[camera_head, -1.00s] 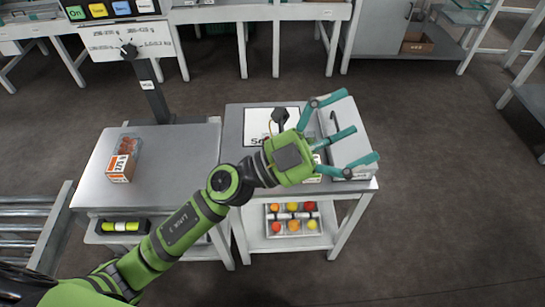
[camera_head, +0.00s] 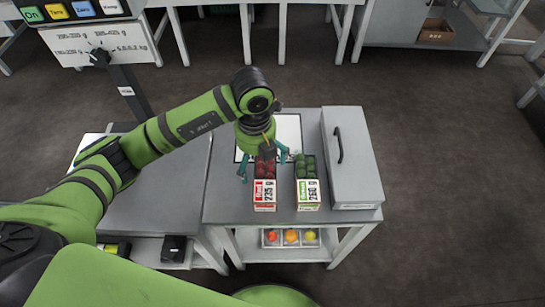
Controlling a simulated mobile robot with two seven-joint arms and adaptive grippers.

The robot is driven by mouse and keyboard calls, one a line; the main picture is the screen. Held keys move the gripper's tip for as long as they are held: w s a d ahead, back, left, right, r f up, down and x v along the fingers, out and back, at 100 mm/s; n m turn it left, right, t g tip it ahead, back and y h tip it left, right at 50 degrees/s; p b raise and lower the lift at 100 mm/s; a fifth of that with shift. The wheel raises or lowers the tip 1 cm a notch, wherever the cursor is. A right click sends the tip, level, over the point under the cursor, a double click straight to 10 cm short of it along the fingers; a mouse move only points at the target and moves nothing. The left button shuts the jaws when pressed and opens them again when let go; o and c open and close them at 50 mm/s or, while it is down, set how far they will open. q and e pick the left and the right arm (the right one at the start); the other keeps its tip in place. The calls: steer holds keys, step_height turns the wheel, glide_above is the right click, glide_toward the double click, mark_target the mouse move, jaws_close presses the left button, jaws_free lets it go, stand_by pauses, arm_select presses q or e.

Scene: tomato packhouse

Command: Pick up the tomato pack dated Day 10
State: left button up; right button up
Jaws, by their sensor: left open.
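A pack of red tomatoes with a red and white label (camera_head: 265,195) stands on the grey table, its label reading 235 g. To its right is a pack of green tomatoes with a green and white label (camera_head: 307,193), reading 260 g. No day date is legible on either. My left gripper (camera_head: 264,168) points down at the far end of the red pack. Its teal fingers are spread, one on each side of that pack; whether they touch it I cannot tell. My right gripper is not in view.
A grey lidded box with a dark handle (camera_head: 350,165) stands close right of the green pack. A white sheet (camera_head: 288,130) lies behind the packs. A tray of coloured tomatoes (camera_head: 290,238) sits on the lower shelf.

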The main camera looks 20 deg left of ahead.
mark_target(260, 175)
arm_select(q)
steer(key=shift+a+f, duration=0.1)
steer(key=shift+f, duration=0.1)
steer(key=f, duration=0.2)
steer(key=s+f+p, duration=0.1)
steer(key=shift+d+f, duration=0.35)
step_height(260, 175, down, 2)
steer(key=shift+f, duration=0.35)
steer(key=shift+w, duration=0.1)
steer(key=c, duration=1.1)
steer(key=shift+c, duration=0.6)
steer(key=shift+r, duration=0.15)
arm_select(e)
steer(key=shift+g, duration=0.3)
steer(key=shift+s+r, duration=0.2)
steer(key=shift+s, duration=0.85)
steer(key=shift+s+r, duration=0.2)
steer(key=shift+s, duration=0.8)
